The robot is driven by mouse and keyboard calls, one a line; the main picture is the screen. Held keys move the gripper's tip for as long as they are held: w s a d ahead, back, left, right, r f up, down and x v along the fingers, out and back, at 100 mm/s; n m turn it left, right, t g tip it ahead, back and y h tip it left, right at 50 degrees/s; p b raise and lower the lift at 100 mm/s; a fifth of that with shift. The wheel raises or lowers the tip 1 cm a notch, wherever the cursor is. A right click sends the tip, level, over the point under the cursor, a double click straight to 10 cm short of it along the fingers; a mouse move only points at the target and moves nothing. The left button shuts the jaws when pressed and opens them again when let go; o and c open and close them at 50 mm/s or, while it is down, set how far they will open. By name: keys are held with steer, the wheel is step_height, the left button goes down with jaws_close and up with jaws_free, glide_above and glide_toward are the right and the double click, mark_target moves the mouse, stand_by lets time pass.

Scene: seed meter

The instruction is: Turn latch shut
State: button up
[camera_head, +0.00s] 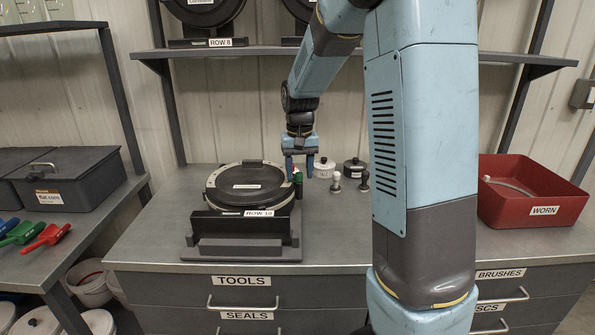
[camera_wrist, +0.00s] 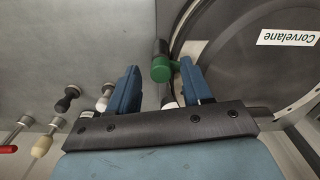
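The seed meter (camera_head: 248,187), a round black-lidded unit labelled "ROW 10", sits on a dark stand on the grey bench. A small green-ended part (camera_head: 298,177), which looks like the latch, is at its right rim. In the wrist view the green end (camera_wrist: 161,70) joins a dark rod beside the round lid (camera_wrist: 245,75). My gripper (camera_head: 300,163) points down over this right rim. In the wrist view my gripper (camera_wrist: 161,84) is open, with the green end between its fingers, nearer the right finger. I cannot tell whether that finger touches it.
A red "WORN" bin (camera_head: 533,194) is far right. A shelf (camera_head: 270,52) runs above. The bench front is clear.

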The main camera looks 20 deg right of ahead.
mark_target(299, 173)
step_height(299, 173, up, 14)
steer(key=shift+f, duration=0.2)
stand_by(0.6)
stand_by(0.3)
steer(key=s+a+f+n+t, duration=0.1)
steer(key=s+t, duration=0.4)
steer(key=s, duration=2.3)
steer(key=shift+s+n+t, duration=0.15)
steer(key=shift+n+t, duration=0.15)
steer(key=shift+a, duration=0.1)
